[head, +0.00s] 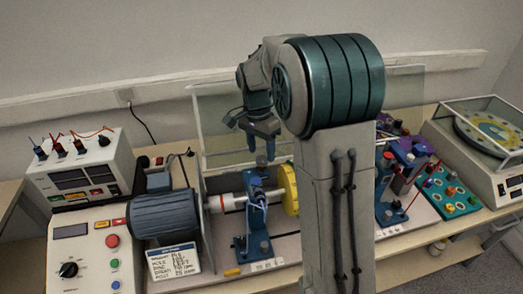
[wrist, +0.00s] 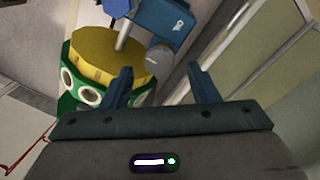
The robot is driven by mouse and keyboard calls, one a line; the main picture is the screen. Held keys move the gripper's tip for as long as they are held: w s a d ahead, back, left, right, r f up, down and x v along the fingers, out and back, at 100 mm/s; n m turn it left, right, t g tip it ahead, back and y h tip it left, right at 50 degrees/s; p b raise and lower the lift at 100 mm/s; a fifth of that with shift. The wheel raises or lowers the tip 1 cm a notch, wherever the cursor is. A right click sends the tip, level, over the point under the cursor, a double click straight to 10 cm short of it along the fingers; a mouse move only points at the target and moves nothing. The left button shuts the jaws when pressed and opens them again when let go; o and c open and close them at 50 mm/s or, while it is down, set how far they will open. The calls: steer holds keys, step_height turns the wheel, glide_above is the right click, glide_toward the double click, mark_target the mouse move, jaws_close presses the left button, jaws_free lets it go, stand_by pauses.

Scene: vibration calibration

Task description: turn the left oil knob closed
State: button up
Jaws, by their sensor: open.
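The left blue bearing stand (head: 254,215) holds the shaft between the motor and the yellow disc in the head view. Its blue block also shows at the top of the wrist view (wrist: 165,18). A small round grey knob (wrist: 159,58), which looks like the left oil knob, sits at that block. My gripper (head: 262,152) points down above the left stand, with its jaws apart. In the wrist view the knob appears between and just beyond the two fingertips (wrist: 160,70). I see no clear contact. In the head view the knob is too small to make out.
The yellow disc (head: 289,189) is close right of the stand; its green-edged side shows in the wrist view. The motor (head: 163,216) is left. A clear guard panel (head: 215,105) stands behind. My arm hides the middle. The right blue stand (head: 393,200) is beyond it.

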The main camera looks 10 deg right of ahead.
steer(key=shift+f, duration=0.75)
steer(key=c, duration=1)
steer(key=shift+o, duration=0.2)
